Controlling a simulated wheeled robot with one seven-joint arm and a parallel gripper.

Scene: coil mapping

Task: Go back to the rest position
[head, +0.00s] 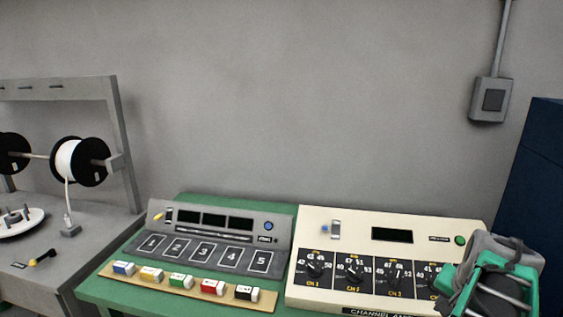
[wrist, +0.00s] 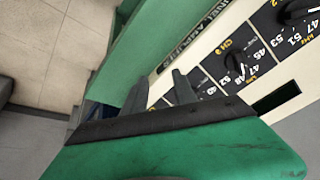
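My gripper (wrist: 160,78) shows in the wrist view with its two dark fingers apart and nothing between them. Behind the fingers are the front edge of the cream channel amplifier (wrist: 205,62) and the green bench (wrist: 157,42). In the head view my green and grey wrist (head: 497,275) is at the lower right, in front of the right end of the amplifier (head: 345,228). It covers part of the CH 4 dial. The fingertips are hard to make out there, and I cannot tell whether they touch the panel.
Left of the amplifier stands a grey console (head: 215,222) with numbered pads. In front of it a wooden strip (head: 165,287) holds several coloured blocks. A winding stand with a white spool (head: 68,160) is at far left. A dark blue cabinet (head: 535,185) is at right.

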